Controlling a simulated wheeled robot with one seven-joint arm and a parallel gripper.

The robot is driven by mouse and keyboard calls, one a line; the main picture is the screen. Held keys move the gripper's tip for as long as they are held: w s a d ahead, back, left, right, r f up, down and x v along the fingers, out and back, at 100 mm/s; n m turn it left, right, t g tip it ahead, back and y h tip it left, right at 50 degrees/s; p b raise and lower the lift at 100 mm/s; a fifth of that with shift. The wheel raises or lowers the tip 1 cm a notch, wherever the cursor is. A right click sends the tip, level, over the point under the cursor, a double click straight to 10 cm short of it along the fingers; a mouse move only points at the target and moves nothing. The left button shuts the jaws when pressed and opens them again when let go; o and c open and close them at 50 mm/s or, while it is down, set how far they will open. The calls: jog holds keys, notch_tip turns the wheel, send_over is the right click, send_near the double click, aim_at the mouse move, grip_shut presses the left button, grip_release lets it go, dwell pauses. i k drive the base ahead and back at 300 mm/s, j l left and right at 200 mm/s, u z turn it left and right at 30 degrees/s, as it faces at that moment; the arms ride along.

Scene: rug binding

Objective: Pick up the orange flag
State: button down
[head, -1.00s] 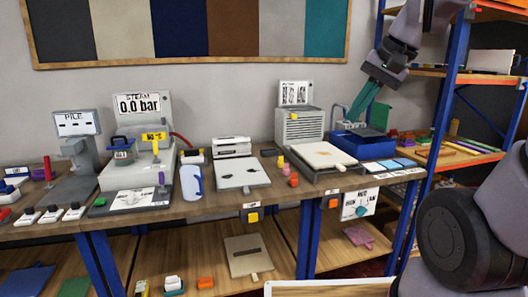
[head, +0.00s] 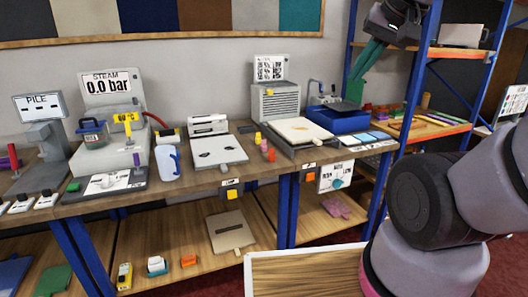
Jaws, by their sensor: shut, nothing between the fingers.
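No orange piece can be told for certain as a flag. A small orange tab (head: 308,175) hangs at the table's front edge, below the press with the white pad. An orange block (head: 189,260) lies on the lower shelf, and a small orange-red piece (head: 271,155) stands on the table. My gripper (head: 353,78), with teal fingers, is at the upper right, above the blue tray and far from all of these. It is shut and appears empty. A green piece (head: 356,90) shows just below or behind the fingertips; contact cannot be told.
The long wooden workbench (head: 200,185) carries a steam gauge unit (head: 112,90), a white jug (head: 168,163), and a blue tray (head: 337,119). A blue-post rack (head: 414,70) stands at the right. A wooden-topped surface (head: 305,275) is in front. Red floor shows between.

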aim_at(271, 156)
jog(key=i+j, duration=0.1)
jog(key=j, duration=0.35)
jog(key=i+j, duration=0.1)
jog(key=j, duration=0.35)
jog(key=i+j+z, duration=0.1)
jog(key=j, duration=0.35)
jog(key=i+j, duration=0.15)
jog(key=j, duration=0.3)
